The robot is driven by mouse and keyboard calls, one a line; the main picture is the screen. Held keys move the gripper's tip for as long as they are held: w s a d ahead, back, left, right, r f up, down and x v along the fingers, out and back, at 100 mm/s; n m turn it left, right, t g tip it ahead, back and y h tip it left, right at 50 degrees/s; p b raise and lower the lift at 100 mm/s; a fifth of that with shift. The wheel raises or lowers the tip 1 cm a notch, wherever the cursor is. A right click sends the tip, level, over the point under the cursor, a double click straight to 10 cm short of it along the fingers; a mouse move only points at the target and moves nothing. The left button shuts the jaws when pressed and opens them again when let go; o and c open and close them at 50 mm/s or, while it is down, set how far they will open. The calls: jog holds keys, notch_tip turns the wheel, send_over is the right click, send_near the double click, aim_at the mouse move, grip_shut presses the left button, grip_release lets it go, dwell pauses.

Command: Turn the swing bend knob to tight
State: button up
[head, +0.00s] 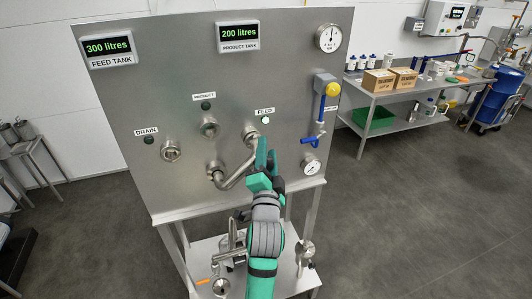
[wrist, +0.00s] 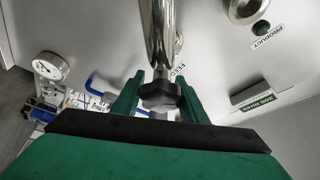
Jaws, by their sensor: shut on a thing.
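The swing bend (head: 236,170) is a shiny bent steel pipe on the front panel. It runs from a lower left port up to the port under the FEED label, where a light (head: 265,120) shows pale green. In the wrist view the pipe (wrist: 157,35) comes down from the top edge to a dark lobed knob (wrist: 160,94). My gripper (wrist: 160,88) has its green fingers on both sides of the knob and is shut on it. In the head view my gripper (head: 265,165) is at the bend's right end and hides the knob.
The PRODUCT port (head: 209,128) and DRAIN port (head: 170,151) are to the left on the panel. A blue-handled valve (head: 314,141) and a lower gauge (head: 311,166) are close on the right. Displays read 300 litres for feed and 200 litres for product.

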jog(key=shift+a, duration=0.15)
jog(key=o, duration=1)
jog(key=s, duration=0.3)
jog(key=s+f, duration=0.1)
jog(key=s, duration=0.3)
jog(key=s+f, duration=0.1)
jog(key=s, duration=0.2)
jog(key=shift+s+a, duration=0.15)
jog(key=shift+s, duration=0.15)
